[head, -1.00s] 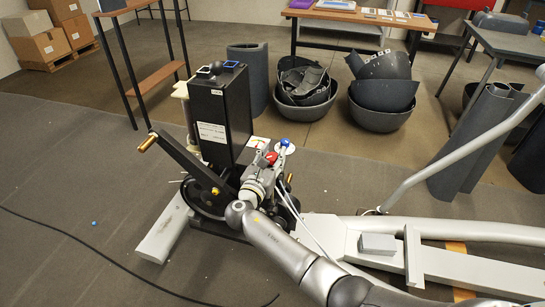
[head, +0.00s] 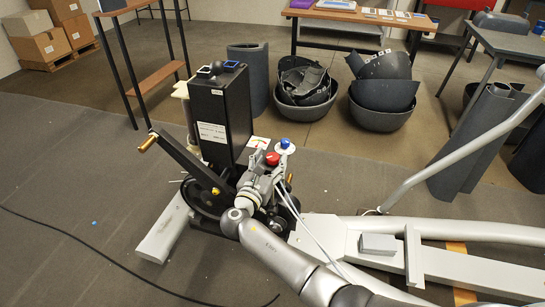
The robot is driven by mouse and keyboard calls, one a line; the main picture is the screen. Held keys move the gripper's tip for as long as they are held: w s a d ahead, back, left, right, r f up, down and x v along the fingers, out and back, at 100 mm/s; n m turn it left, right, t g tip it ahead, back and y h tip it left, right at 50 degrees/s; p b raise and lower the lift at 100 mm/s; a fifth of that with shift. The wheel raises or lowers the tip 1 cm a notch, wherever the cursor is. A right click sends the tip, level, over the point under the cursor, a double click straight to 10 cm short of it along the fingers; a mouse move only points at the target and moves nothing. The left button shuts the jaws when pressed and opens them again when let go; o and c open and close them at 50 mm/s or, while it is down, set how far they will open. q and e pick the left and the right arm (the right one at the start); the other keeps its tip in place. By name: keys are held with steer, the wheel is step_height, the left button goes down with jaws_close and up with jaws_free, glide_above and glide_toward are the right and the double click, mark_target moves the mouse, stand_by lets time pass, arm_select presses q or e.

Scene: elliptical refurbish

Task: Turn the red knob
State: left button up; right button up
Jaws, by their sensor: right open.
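The red knob (head: 272,158) is on the elliptical machine, just right of its tall black housing (head: 222,118). A blue knob (head: 284,144) on a pale round base is just behind it. My right gripper (head: 268,169) reaches in from the lower right and is open, with its fingers close by the red knob. I cannot tell whether they touch it. The gripper hides what lies directly below the knob. My left gripper is not in view.
The machine's crank arm (head: 183,160) sticks out to the left, and its grey frame beam (head: 330,237) runs right. A black cable (head: 125,270) crosses the floor. Tubs of dark parts (head: 382,113) stand behind.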

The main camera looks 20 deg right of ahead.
steer(key=v, duration=0.9)
steer(key=shift+s+a, duration=0.25)
